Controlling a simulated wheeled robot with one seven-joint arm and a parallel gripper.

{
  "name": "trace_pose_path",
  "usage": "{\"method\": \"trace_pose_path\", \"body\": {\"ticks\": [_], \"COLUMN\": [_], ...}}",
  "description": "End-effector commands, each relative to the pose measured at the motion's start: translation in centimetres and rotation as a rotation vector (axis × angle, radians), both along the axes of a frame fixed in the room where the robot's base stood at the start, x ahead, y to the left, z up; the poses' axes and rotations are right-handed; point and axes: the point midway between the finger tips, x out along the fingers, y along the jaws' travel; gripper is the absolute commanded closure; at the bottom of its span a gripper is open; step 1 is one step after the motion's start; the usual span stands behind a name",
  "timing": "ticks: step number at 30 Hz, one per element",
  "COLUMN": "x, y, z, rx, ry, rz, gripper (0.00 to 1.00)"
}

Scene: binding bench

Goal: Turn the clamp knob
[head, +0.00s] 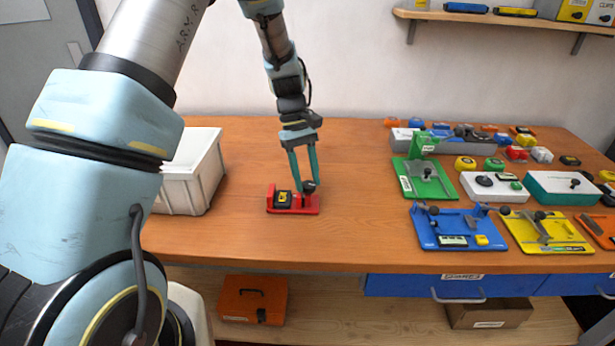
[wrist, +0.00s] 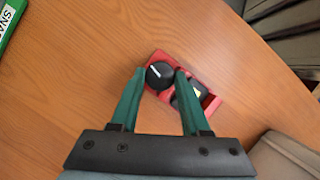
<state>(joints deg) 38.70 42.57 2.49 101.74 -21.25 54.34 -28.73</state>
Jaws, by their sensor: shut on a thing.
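The red clamp (head: 296,210) stands on the wooden bench, left of the middle in the head view. Its black round knob (head: 309,187) is at its right end; in the wrist view the knob (wrist: 158,75) carries a white pointer line. A black block with a yellow label (head: 283,198) sits in the clamp. My gripper (head: 309,182) reaches down from above with two green fingers. In the wrist view my gripper (wrist: 159,76) has a fingertip on each side of the knob, shut on it. The far side of the knob is hidden in the head view.
A white bin (head: 190,172) stands left of the clamp. Green, blue and yellow fixtures (head: 424,180) and several small parts crowd the right side of the bench (head: 350,226). The wood between them and the clamp is clear. A shelf hangs at upper right.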

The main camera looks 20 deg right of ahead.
Motion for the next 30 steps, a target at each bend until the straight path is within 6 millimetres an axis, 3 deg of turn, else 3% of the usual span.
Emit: {"method": "trace_pose_path", "body": {"ticks": [12,29,30], "x": [0.06,0.04,0.04], "y": [0.17,0.20,0.20], "z": [0.05,0.03,0.03], "rx": [-0.001,0.000,-0.001], "ry": [-0.002,-0.002,-0.002], "rz": [0.205,0.238,0.238], "gripper": [1.00,1.00,0.53]}}
